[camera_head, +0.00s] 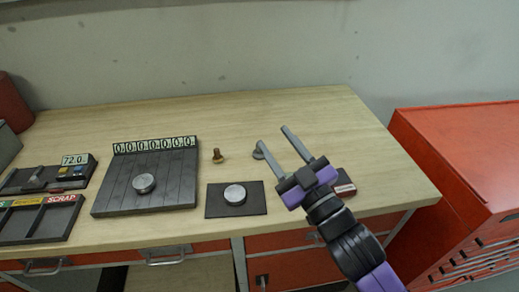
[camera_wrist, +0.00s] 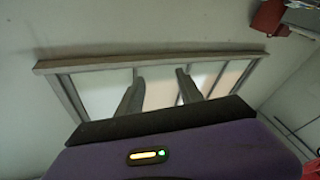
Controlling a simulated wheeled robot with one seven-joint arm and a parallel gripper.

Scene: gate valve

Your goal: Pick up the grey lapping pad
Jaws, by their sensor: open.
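A small grey round piece, which looks like the grey lapping pad (camera_head: 257,154), sits on the wooden bench in the head view, just right of a small brass knobbed piece (camera_head: 217,156). The tip of my gripper's left finger overlaps it in the picture, hiding part of it; I cannot tell whether they touch. My gripper (camera_head: 273,137) is open, its two grey fingers pointing toward the back of the bench, with nothing seen between them. In the wrist view both fingers (camera_wrist: 160,76) are apart and the pad is not visible.
A silver disc (camera_head: 235,194) lies on a dark mat (camera_head: 215,207). Another disc (camera_head: 144,183) lies on a dark plate (camera_head: 180,190) with a number counter. Sorting trays (camera_head: 50,222) stand left. A red-and-dark block (camera_head: 345,188) is beside my gripper. A red cabinet (camera_head: 450,150) stands right.

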